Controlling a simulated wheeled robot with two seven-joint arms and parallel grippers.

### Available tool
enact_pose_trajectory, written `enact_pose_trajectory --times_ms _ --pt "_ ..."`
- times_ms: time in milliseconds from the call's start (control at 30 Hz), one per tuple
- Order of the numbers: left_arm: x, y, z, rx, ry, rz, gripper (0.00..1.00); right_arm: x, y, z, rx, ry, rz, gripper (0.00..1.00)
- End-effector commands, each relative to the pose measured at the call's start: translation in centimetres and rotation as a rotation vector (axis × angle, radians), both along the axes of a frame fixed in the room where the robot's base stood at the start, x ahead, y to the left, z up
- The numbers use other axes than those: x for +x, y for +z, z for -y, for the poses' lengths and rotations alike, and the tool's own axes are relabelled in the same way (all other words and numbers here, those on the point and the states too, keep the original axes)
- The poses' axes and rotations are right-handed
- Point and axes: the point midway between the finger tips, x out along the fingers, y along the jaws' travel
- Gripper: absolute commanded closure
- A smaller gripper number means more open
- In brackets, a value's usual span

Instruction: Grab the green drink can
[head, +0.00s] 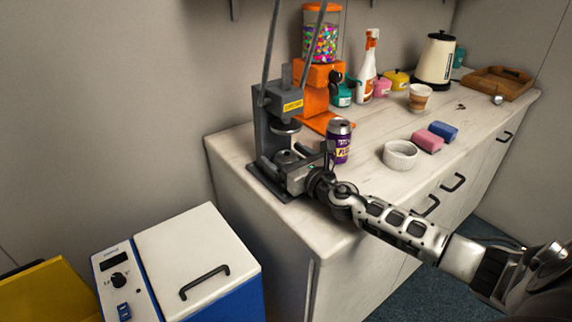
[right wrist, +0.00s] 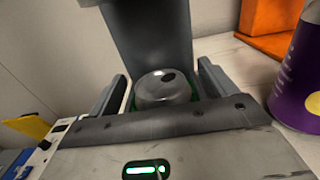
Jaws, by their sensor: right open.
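The green drink can (right wrist: 165,92) stands upright on the base of a dark grey can press (head: 268,140). In the right wrist view I see its silver top and slivers of green around it; most of its side is hidden. In the head view its top shows low in the press, behind my gripper. My right gripper (head: 292,175) is open, with one finger on each side of the can. I cannot tell whether the fingers touch it. My left gripper is not in view.
A purple can (head: 340,146) stands close to the right of the press. An orange candy dispenser (head: 316,95) is behind it. A white bowl (head: 400,155), pink and blue blocks, and a paper cup are farther right on the counter. A blue-and-white cooler (head: 200,265) is below left.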

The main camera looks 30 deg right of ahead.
Motion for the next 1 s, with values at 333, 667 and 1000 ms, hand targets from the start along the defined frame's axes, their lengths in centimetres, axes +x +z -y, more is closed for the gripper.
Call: enact_pose_trajectory --times_ms 333,667,1000 --pt "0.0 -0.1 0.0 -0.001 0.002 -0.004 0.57 0.0 0.0 0.0 0.000 0.001 0.000 0.58" --pt "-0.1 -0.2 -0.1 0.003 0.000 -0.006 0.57 0.0 0.0 0.0 0.000 0.001 0.000 0.66" --pt "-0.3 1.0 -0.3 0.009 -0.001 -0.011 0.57 0.0 2.6 0.0 -0.004 0.002 0.002 0.66"
